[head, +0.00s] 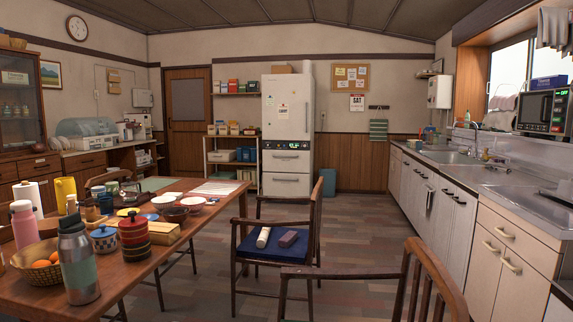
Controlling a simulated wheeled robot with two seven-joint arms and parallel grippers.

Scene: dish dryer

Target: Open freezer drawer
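A tall white refrigerator (298,85) stands against the back wall, facing me across the room. Its upper door is shut and carries a few small notes, with a dark panel strip below it. Under the strip are two white drawer fronts, an upper one (286,163) and a lower one (286,185), each with a thin dark handle line. Both look shut. Which of them is the freezer drawer I cannot tell. Neither of my grippers is in view.
A wooden table (160,258) crowded with dishes and bottles fills the left. A chair with a blue cushion (270,248) and another chair (430,285) stand in front. Kitchen counters (440,195) line the right. Open floor (355,215) lies between.

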